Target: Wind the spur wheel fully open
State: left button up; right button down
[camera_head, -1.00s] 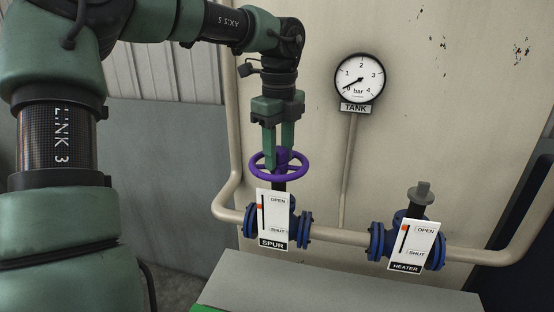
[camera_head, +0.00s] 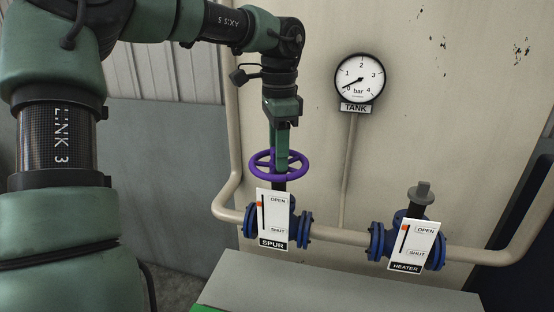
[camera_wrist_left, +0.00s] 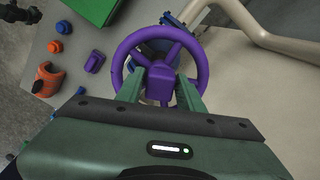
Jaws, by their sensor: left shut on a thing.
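The purple spur wheel (camera_head: 263,174) sits on top of the blue spur valve (camera_head: 292,224). My left gripper (camera_head: 280,155) points down onto it from above. In the left wrist view its two fingers (camera_wrist_left: 160,92) straddle the purple hub (camera_wrist_left: 160,78) of the wheel, shut on it inside the rim. The white SPUR plate (camera_head: 275,220) hides part of the valve. Its orange marker (camera_head: 261,204) stands high in the slot, a little below the level of the OPEN label. My right gripper is not in view.
The heater valve (camera_head: 377,241), with a bare grey-capped stem (camera_head: 420,192) and its own plate (camera_head: 414,247), stands to the right on the same pipe (camera_head: 338,236). The TANK gauge (camera_head: 360,78) reads low. A grey bench top (camera_head: 350,285) lies in front.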

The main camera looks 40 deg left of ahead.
pick_arm(q)
jog(key=n, duration=0.4)
jog(key=shift+d, duration=0.1)
jog(key=o, duration=1.2)
jog(key=shift+c, duration=0.2)
